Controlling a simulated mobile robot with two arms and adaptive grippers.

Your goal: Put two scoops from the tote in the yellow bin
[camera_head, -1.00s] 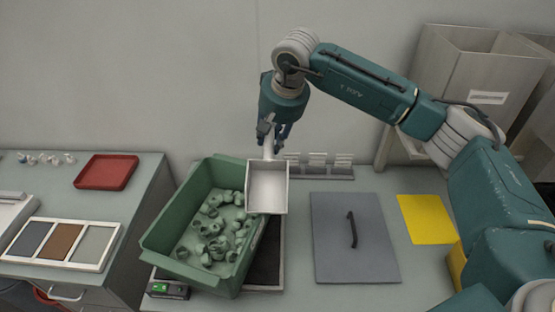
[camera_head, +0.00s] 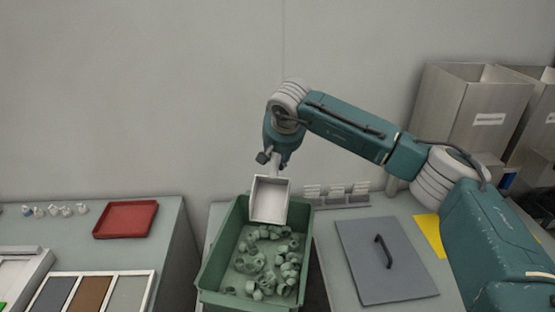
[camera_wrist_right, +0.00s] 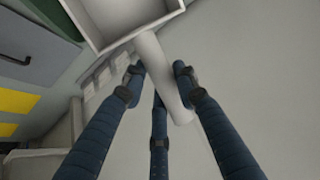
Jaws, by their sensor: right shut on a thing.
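My right gripper (camera_head: 274,164) is shut on the handle of a pale, box-shaped scoop (camera_head: 270,200). In the right wrist view, the dark fingers (camera_wrist_right: 158,88) close around the white handle (camera_wrist_right: 162,80). The scoop's open side faces the head camera, and its pan looks empty. It hangs at the far end of the green tote (camera_head: 212,262), overlapping the far rim in the picture. Several grey-green caps (camera_head: 262,262) lie loose in the tote. The yellow bin is not clearly in the head view. The right wrist view shows yellow patches (camera_wrist_right: 17,101), which I cannot identify for sure. My left gripper is out of view.
A grey lid-like panel with a dark handle (camera_head: 365,275) lies right of the tote. A yellow mat (camera_head: 430,233) is partly behind my right arm. Steel bins (camera_head: 478,115) stand at the back right. A red tray (camera_head: 126,219) and a divided tray (camera_head: 146,290) lie on the left counter.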

